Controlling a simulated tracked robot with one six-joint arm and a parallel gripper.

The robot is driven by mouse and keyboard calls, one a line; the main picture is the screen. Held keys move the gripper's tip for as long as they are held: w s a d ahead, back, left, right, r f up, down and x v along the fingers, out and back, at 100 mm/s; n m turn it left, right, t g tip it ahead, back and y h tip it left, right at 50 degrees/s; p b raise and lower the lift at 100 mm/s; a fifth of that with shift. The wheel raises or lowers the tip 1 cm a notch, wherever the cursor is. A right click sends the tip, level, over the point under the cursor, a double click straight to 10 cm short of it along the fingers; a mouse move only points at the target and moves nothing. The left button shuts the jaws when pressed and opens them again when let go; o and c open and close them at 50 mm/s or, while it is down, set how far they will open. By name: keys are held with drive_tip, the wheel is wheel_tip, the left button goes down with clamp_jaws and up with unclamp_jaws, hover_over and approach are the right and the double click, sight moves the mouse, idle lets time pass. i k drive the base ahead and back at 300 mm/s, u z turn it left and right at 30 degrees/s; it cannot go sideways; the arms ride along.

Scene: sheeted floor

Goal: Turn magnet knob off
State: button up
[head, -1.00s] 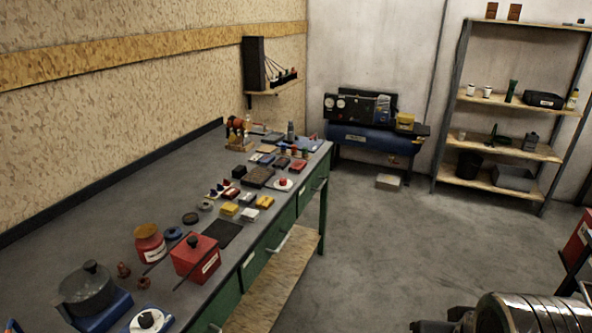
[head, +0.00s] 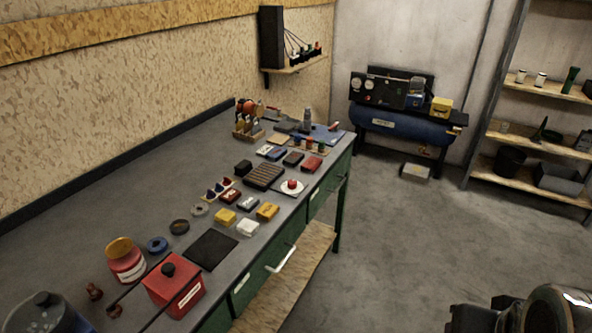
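My gripper's fingers do not show; a dark and metallic part at the lower right corner seems to be my arm, well apart from the box.
The grey workbench (head: 120,215) holds several small blocks, a black mat (head: 211,249), a red jar (head: 127,264) and a red button (head: 291,184). A blue compressor (head: 400,128) and shelves (head: 530,135) stand behind. The floor (head: 400,240) right of the bench is clear.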

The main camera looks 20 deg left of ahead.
sight(291, 184)
drive_tip(key=u, duration=0.3)
drive_tip(key=i, duration=0.65)
drive_tip(key=u, duration=0.9)
drive_tip(key=i, duration=0.5)
drive_tip(key=u, duration=0.35)
